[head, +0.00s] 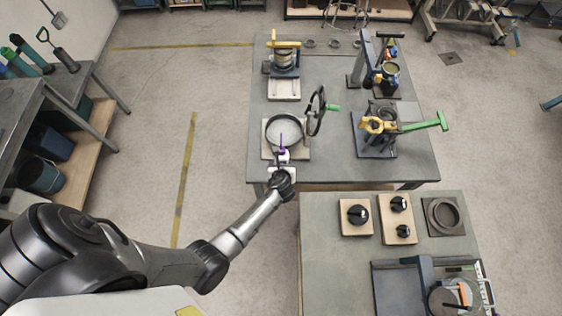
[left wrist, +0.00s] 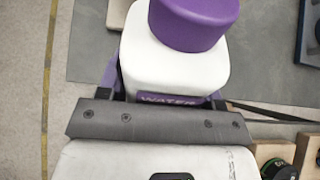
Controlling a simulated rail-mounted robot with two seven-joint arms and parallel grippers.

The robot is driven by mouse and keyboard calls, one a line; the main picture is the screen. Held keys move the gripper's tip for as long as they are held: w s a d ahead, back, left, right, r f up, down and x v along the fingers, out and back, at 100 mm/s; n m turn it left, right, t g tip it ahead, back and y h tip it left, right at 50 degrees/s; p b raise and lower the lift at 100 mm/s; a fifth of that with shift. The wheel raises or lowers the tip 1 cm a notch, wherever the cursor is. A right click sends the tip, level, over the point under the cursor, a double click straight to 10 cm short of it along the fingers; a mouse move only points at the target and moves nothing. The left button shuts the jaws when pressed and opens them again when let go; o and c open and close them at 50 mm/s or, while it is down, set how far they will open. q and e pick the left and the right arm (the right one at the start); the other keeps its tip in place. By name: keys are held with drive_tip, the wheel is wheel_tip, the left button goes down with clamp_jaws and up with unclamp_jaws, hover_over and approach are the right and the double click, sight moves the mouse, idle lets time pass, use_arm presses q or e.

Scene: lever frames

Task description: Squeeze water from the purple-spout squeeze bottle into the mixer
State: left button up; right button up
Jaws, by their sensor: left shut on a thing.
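The squeeze bottle (head: 284,157) has a white body and a thin purple spout. It also shows large in the left wrist view (left wrist: 142,62), with a purple cap (left wrist: 195,18) and a WATER label partly hidden by my gripper. My left gripper (head: 282,167) is shut on the bottle. The mixer looks to be the round dark-rimmed pan (head: 301,143) on a pale base, with a spoked handwheel and green handle (head: 332,107) at its right. The spout overlaps the pan's near part in the head view; I cannot tell its height above it. My right gripper is not in view.
A yellow-topped device (head: 285,59) stands behind the mixer. A device with a green lever (head: 427,124) and a blue-framed press (head: 368,60) stand to the right. A nearer table (head: 327,261) holds knob boards (head: 357,229).

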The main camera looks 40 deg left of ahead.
use_arm(q)
drive_tip(key=w+b, duration=0.1)
drive_tip(key=w+a+f, duration=0.1)
drive_tip(key=w+a+b, duration=0.1)
drive_tip(key=shift+w+f+b, duration=0.15)
drive_tip(key=shift+f+b, duration=0.1)
drive_tip(key=shift+b, duration=0.1)
idle(0.6)
drive_tip(key=shift+o, duration=0.6)
drive_tip(key=c, duration=0.4)
idle(0.9)
idle(0.9)
